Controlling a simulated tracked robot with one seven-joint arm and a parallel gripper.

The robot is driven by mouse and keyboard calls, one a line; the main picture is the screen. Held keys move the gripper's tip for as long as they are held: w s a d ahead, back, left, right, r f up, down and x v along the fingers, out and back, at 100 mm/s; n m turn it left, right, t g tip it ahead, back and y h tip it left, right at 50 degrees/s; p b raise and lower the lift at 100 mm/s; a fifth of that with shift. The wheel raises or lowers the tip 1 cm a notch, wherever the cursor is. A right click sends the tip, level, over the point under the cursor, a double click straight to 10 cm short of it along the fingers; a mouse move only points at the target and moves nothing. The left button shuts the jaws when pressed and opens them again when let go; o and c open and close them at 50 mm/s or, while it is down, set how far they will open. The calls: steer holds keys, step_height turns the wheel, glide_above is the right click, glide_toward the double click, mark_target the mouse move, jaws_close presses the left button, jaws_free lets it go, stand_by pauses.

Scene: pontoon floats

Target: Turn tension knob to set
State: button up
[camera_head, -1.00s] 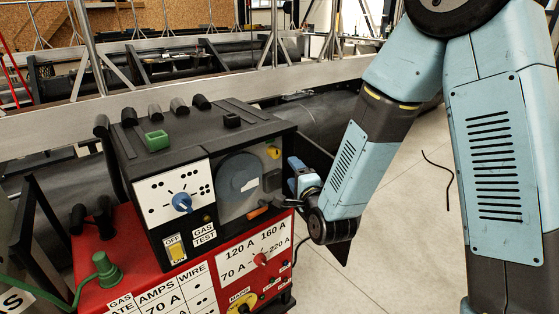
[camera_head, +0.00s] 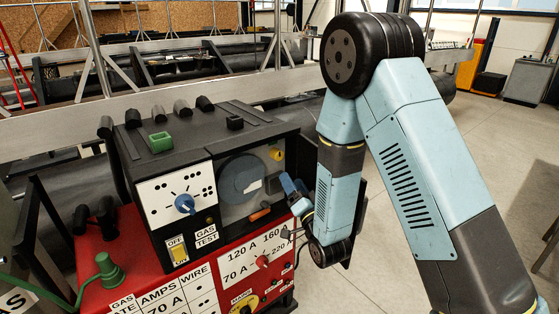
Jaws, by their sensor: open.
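The welding machine has an open side bay in its black upper box (camera_head: 222,145). Inside the bay are a grey wire spool (camera_head: 240,178), a small yellow knob (camera_head: 276,154), a black block (camera_head: 273,186) and an orange lever-like part (camera_head: 260,215). The yellow knob may be the tension knob; no marking on it is readable. My gripper (camera_head: 287,187) is at the right edge of the bay, beside the black block and below the yellow knob. It is open, but its fingertips are small and partly hidden. I cannot tell whether they touch anything.
A blue knob (camera_head: 184,204) sits on the white front panel, above a yellow switch (camera_head: 178,250). The red lower cabinet (camera_head: 225,255) has a red pointer knob (camera_head: 262,262). A metal rail and black pipe run behind. Clear floor (camera_head: 350,285) lies to the right.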

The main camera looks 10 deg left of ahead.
mark_target(279, 159)
steer(key=x, duration=1)
steer(key=shift+w+a+r, duration=0.1)
steer(key=shift+w+a, duration=0.15)
steer(key=shift+c, duration=0.2)
steer(key=shift+d, duration=0.1)
steer(key=c, duration=1)
steer(key=shift+m+h, duration=0.4)
steer(key=shift+m, duration=0.4)
steer(key=o, duration=1)
steer(key=shift+o, duration=0.2)
steer(key=shift+s, duration=0.1)
steer(key=v, duration=1.3)
steer(key=shift+d+f, duration=0.15)
steer(key=shift+f, duration=0.15)
